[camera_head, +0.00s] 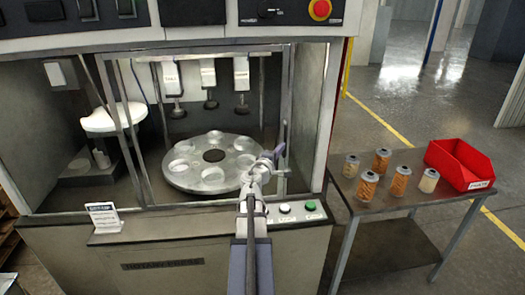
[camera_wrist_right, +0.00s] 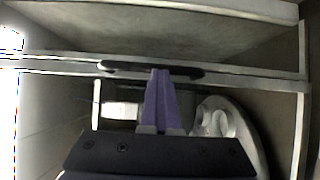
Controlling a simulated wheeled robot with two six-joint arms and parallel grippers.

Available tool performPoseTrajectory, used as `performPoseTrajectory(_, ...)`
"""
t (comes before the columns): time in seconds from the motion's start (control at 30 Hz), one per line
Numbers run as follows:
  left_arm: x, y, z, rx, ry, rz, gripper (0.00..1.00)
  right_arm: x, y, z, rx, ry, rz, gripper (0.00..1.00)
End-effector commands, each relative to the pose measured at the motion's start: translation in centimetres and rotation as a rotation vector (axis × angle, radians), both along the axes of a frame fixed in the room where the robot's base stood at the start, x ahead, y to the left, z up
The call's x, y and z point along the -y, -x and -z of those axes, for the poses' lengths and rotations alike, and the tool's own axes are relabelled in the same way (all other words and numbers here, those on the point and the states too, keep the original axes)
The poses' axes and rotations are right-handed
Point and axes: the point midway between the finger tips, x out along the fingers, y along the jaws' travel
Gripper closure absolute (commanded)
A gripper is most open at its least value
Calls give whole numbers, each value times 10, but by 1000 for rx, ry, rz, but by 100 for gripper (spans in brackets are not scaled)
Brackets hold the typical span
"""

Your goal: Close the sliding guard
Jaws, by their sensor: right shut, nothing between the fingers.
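The sliding guard has a metal frame, and its upright bar (camera_head: 287,105) shows at the right side of the machine's opening. In the right wrist view a long dark handle (camera_wrist_right: 122,67) sits on a metal frame bar (camera_wrist_right: 255,73). My right gripper (camera_head: 277,158) is shut and empty, in front of the right part of the opening by that upright. In the wrist view its purple fingertips (camera_wrist_right: 160,72) overlap the middle of the handle; I cannot tell whether they touch it. My left gripper is not in view.
Inside the machine is a round turntable (camera_head: 212,180) with several pockets, under hanging tools (camera_head: 209,75). Buttons (camera_head: 310,206) lie beside my right arm. A side table (camera_head: 400,230) at right holds several filled jars (camera_head: 368,186) and a red bin (camera_head: 460,163).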

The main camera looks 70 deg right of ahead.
Motion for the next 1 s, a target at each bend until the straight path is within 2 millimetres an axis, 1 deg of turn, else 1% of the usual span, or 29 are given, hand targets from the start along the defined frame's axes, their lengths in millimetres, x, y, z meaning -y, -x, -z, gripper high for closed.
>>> performPoseTrajectory(0.03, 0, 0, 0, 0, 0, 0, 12, 6, 2, 0, 1, 0, -8, 100)
performPoseTrajectory(0.2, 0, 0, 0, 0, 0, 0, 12, 13, 12, 0, 1, 0, -11, 100)
performPoseTrajectory(0.33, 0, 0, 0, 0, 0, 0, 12, 15, 15, 0, 1, 0, -12, 100)
performPoseTrajectory(0.7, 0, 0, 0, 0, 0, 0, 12, 15, 14, 0, 0, 0, -13, 100)
performPoseTrajectory(0.87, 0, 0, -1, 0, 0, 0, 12, 7, 7, -1, 0, 1, -16, 100)
performPoseTrajectory(1.0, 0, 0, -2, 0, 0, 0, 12, -11, -6, -2, 2, 2, -15, 100)
